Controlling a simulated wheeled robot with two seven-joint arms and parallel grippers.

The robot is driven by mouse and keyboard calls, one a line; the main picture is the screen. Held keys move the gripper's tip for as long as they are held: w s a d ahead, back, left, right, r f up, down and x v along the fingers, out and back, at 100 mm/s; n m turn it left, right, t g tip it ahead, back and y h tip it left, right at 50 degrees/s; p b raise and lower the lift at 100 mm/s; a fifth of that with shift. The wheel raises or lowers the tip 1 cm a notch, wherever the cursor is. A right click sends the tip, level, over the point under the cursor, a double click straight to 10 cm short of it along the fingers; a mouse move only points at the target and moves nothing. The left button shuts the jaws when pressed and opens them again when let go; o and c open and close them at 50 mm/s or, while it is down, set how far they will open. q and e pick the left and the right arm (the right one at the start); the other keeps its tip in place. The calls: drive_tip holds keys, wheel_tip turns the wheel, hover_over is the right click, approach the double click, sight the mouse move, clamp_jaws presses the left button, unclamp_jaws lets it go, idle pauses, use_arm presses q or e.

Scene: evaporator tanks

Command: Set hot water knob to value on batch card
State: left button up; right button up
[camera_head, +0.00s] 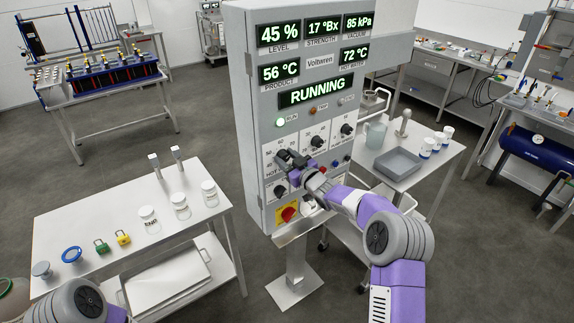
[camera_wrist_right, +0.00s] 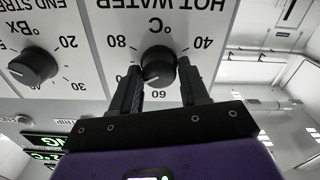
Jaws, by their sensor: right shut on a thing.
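The control panel (camera_head: 240,120) stands upright in the head view. Its displays read RUNNING and hot water 72 °C. My right gripper (camera_head: 288,160) is at the panel's lower dials and covers the hot water knob there. In the right wrist view, where lettering is upside down, the black hot water knob (camera_wrist_right: 158,64) sits between the fingers of my right gripper (camera_wrist_right: 161,86), which are shut on it. A pale mark on the knob points down, near 60 on the scale. My left forearm shows at the bottom left; its gripper is out of view. I cannot make out a batch card.
The strength knob (camera_wrist_right: 34,65) is beside the hot water knob. A red and yellow switch (camera_head: 287,214) is below my right gripper.

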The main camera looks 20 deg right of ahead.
drive_tip(key=n+b, duration=0.3)
drive_tip(key=b, duration=0.1)
drive_tip(key=n+b, duration=0.2)
drive_tip(key=shift+a+f+n, duration=0.1)
drive_tip(key=shift+f+n, duration=0.15)
drive_tip(key=shift+n, duration=0.05)
drive_tip(key=n+b, duration=0.2)
drive_tip(key=n, duration=0.1)
drive_tip(key=shift+b, duration=0.35)
drive_tip(key=shift+n+b, duration=0.9)
drive_tip(key=shift+n, duration=0.7)
drive_tip(key=shift+r, duration=0.1)
drive_tip(key=o, duration=1)
drive_tip(key=shift+o, duration=0.2)
drive_tip(key=shift+s, duration=0.1)
drive_tip(key=b+v, duration=0.1)
drive_tip(key=v, duration=0.6)
drive_tip(key=shift+s, duration=0.25)
